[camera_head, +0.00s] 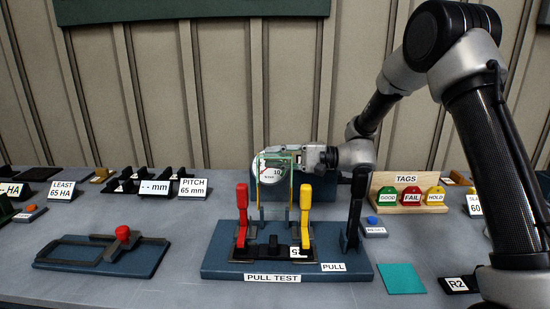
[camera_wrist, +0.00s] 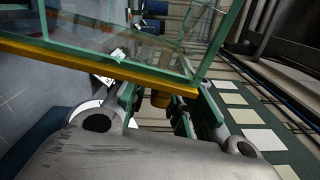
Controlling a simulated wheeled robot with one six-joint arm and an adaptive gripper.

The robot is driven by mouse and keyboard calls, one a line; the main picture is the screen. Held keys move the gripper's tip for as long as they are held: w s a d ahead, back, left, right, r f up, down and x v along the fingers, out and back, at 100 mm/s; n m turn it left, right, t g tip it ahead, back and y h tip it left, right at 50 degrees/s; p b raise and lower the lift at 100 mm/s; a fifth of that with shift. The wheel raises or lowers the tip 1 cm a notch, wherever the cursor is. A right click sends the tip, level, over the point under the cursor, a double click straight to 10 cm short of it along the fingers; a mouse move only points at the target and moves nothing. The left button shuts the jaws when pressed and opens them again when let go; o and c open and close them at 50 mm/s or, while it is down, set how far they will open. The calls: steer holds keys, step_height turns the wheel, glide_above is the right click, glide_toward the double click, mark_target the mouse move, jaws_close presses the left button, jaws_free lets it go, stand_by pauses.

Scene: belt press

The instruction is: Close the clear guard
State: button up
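The clear guard (camera_head: 292,190) stands over the pull test rig as a see-through panel with thin green edges. In the wrist view, the guard (camera_wrist: 110,65) fills the upper left as clear panes with green edges and a yellow bar (camera_wrist: 100,69) along its near edge. My gripper (camera_head: 308,158) is at the upper right of the guard, close to its top edge. In the wrist view my gripper (camera_wrist: 168,103) has its fingers apart, near the right end of the yellow bar. Whether they touch it is unclear. A round dial (camera_head: 270,170) shows behind the guard.
A tag rack (camera_head: 408,208) and blue button (camera_head: 373,221) stand right. A blue fixture (camera_head: 100,255) lies left.

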mark_target(258, 161)
jaws_close()
steer(key=shift+s+r+n, duration=0.2)
steer(key=shift+s+n, duration=0.45)
steer(key=shift+s, duration=0.2)
steer(key=shift+s+r+n, duration=0.25)
steer(key=shift+s+n, duration=0.45)
steer(key=shift+s, duration=0.1)
steer(key=shift+s+r+n, duration=0.2)
steer(key=shift+s+n, duration=0.45)
steer(key=shift+s, duration=0.2)
steer(key=shift+s+n, duration=0.4)
steer(key=shift+s, duration=0.1)
steer(key=o, duration=0.5)
jaws_free()
steer(key=shift+o, duration=0.2)
